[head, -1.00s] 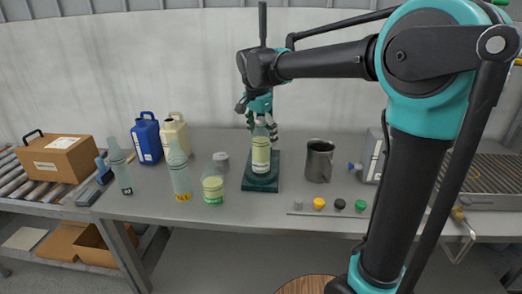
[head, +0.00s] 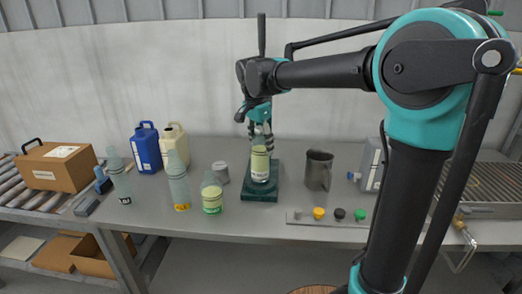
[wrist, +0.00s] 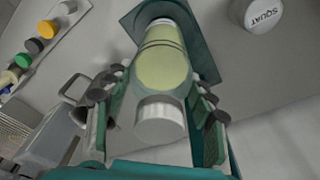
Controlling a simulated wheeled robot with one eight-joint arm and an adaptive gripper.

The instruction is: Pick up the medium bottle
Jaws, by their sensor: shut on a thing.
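The bottle's base appears to be on the pad; I cannot tell whether there is a small gap.
Blue (head: 147,148) and cream (head: 174,142) jugs stand behind. A metal mug (head: 318,170) and a strip of coloured caps (head: 330,218) are to the right.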

